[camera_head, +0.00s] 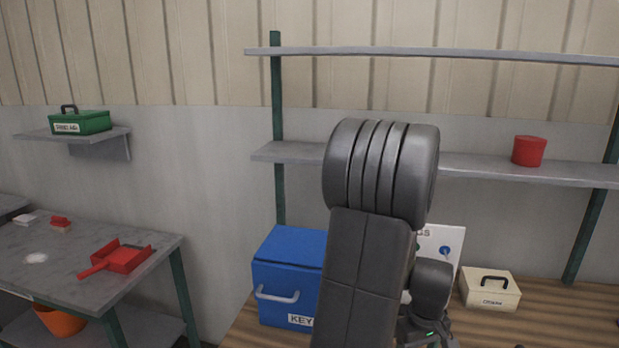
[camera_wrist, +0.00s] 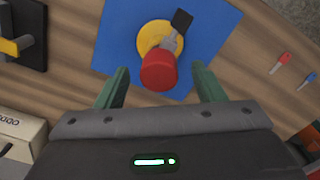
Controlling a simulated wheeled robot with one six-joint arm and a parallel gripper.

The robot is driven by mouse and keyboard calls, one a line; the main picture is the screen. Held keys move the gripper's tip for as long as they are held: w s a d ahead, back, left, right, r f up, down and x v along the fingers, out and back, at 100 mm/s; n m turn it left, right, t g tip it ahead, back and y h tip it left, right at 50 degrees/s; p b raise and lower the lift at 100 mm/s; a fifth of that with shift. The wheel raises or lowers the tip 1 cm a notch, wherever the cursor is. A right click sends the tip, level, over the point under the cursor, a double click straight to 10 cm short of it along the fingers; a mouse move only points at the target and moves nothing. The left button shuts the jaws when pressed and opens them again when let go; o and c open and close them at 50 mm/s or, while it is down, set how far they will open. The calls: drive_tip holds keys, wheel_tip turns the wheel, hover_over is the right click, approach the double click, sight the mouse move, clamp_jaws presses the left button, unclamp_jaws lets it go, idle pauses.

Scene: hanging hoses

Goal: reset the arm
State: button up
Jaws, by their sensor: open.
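My gripper (camera_wrist: 161,88) is open in the wrist view, with its two green fingers apart. Between and beyond the fingertips is a red-topped object (camera_wrist: 158,70) with a yellow round part and a dark tab. It lies over a blue mat (camera_wrist: 215,28) on the wooden surface. I cannot tell the gap between the fingers and the red part, but nothing appears gripped. In the head view my dark arm stands raised in the middle and hides part of the bench; the gripper's fingers do not show there.
A blue box (camera_head: 285,270) and a cream box (camera_head: 490,290) stand on the wooden bench. A red pot (camera_head: 528,151) sits on the shelf above. Small keys (camera_wrist: 281,63) lie right in the wrist view.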

wheel_tip(320, 180, up, 13)
wheel_tip(320, 180, down, 14)
drive_tip(key=shift+r, duration=0.15)
wheel_tip(320, 180, up, 4)
drive_tip(key=p, duration=0.3)
wheel_tip(320, 180, up, 6)
drive_tip(key=p, duration=0.4)
drive_tip(key=shift+f+p, duration=0.25)
drive_tip(key=shift+p, duration=0.05)
drive_tip(key=shift+a, duration=0.1)
